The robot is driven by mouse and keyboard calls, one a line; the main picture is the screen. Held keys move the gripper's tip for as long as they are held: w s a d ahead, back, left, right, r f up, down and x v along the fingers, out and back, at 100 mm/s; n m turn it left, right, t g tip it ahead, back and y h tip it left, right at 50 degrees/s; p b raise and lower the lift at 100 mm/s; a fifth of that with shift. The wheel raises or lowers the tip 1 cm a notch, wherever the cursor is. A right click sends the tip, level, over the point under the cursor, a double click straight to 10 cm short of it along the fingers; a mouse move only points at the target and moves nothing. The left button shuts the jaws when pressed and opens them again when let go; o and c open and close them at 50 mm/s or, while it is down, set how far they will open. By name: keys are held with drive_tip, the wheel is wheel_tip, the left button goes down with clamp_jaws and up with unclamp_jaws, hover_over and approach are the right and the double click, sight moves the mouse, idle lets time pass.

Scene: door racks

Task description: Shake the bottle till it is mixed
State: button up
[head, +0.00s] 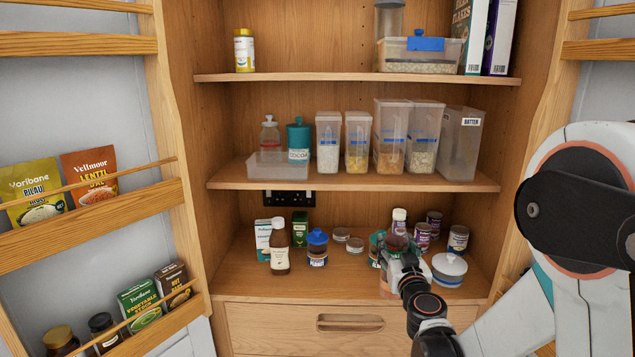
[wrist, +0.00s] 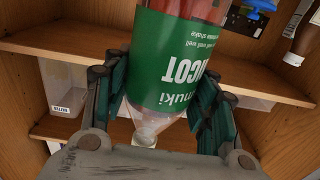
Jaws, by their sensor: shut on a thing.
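The bottle (wrist: 175,60) has a green label with inverted white lettering, including "shake well" wording, and reddish contents. Its clear, narrow end points down in the wrist view, and its other end runs out of frame. My gripper (wrist: 160,88) is shut on it, with one dark green finger pad on each side of the label. In the head view my gripper (head: 397,258) is at the right part of the lower shelf, and the bottle there is mostly hidden behind it. I cannot tell whether the bottle touches the shelf or how mixed its contents are.
Clear containers (head: 389,137) fill the shelf above. Open door racks (head: 90,225) flank the cupboard. The lower shelf's front left is clear.

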sight(400, 237)
wheel_tip(400, 237, down, 2)
drive_tip(key=shift+w+f, duration=0.1)
drive_tip(key=shift+w, duration=0.05)
drive_tip(key=r, duration=0.6)
drive_tip(key=shift+s+r, duration=0.25)
drive_tip(key=shift+s, duration=0.1)
drive_tip(key=f, duration=0.6)
drive_tip(key=shift+w+f, duration=0.25)
drive_tip(key=shift+w, duration=0.1)
drive_tip(key=shift+s+r, duration=0.25)
drive_tip(key=shift+w+f, duration=0.1)
drive_tip(key=shift+w, duration=0.05)
